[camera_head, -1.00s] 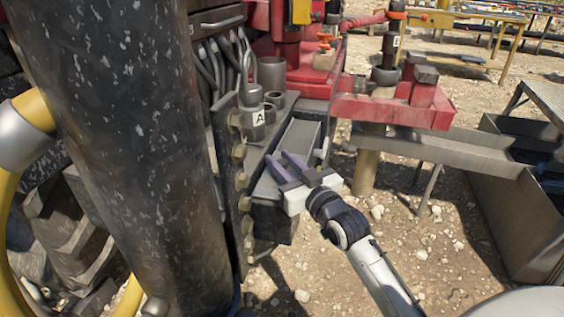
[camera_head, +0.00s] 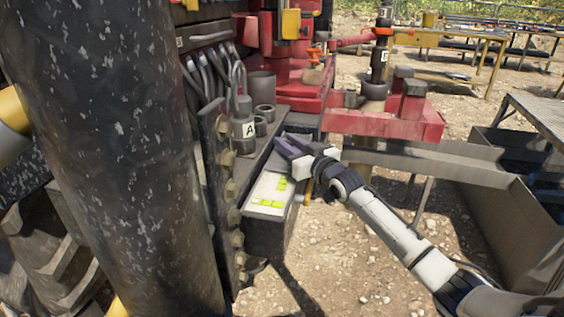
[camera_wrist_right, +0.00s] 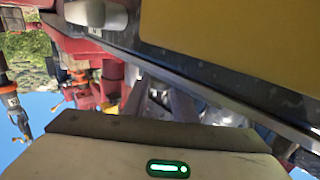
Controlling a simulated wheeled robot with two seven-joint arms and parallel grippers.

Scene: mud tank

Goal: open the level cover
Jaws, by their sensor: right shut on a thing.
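The level box (camera_head: 268,235) is on the side of the dark machine, below the label A fitting. Its white level face (camera_head: 268,196) with yellow-green vials is uncovered. The dark grey level cover (camera_head: 262,163) seems raised at the back of this face, partly hidden by my right gripper, so its exact angle is hard to tell. My right gripper (camera_head: 287,147) is shut at the cover's upper edge, its arm coming from the lower right. In the right wrist view, the fingers (camera_wrist_right: 165,98) reach to a dark plate edge; their tips are partly hidden. My left gripper is out of view.
A thick speckled black column (camera_head: 110,150) fills the left. Bolts line a dark flange (camera_head: 228,190) left of the box. A red beam (camera_head: 385,125) and a grey trough (camera_head: 430,160) lie beyond the gripper. Gravelly ground (camera_head: 350,260) is open below right.

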